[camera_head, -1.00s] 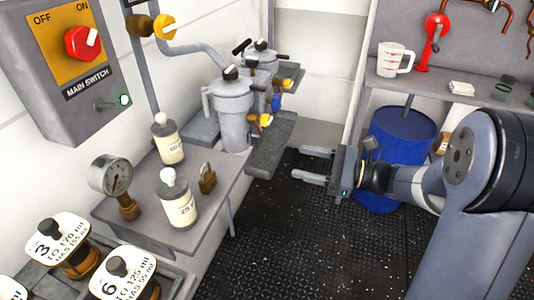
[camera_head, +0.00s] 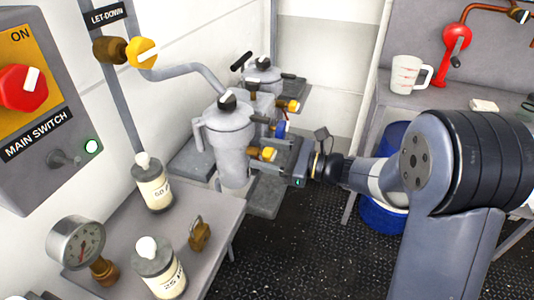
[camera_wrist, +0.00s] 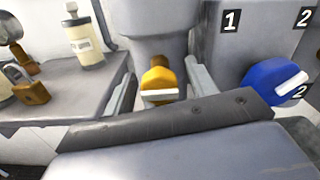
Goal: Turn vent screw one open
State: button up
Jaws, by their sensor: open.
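A grey filter housing (camera_head: 229,140) stands at the centre of the head view, with a black knob (camera_head: 227,101) marked white on its lid. Low on its side is a yellow knob (camera_head: 267,154) with a pale handle. It also shows in the wrist view (camera_wrist: 158,80), its handle lying level. No label I can read says which knob is vent screw one. My gripper (camera_head: 272,158) is open beside the housing. In the wrist view, its two fingers stand left and right of the yellow knob, with gaps visible. The fingertips are partly hidden in the head view.
A blue knob (camera_wrist: 275,82) lies right of my gripper, near plates marked 1 and 2. A second housing (camera_head: 262,77) stands behind. Bottles (camera_head: 153,188), a padlock (camera_head: 200,233) and a gauge (camera_head: 76,242) stand on the bench at left. Black deck floor is clear below.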

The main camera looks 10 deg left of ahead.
jog(key=shift+c, duration=0.5)
jog(key=c, duration=0.9)
jog(key=shift+f+n+b, duration=0.1)
jog(key=shift+n+b, duration=0.2)
jog(key=shift+b, duration=0.2)
jog(key=n+b, duration=0.1)
jog(key=b, duration=0.1)
jog(key=n+b, duration=0.1)
jog(key=shift+f+n+b, duration=0.2)
jog(key=shift+n+b, duration=0.1)
jog(key=shift+b, duration=0.1)
jog(key=n+b, duration=0.5)
jog(key=b, duration=0.2)
jog(key=shift+n, duration=0.3)
jog(key=n+b, duration=0.6)
jog(key=b, duration=0.2)
jog(key=n+b, duration=0.3)
jog(key=shift+r, duration=0.25)
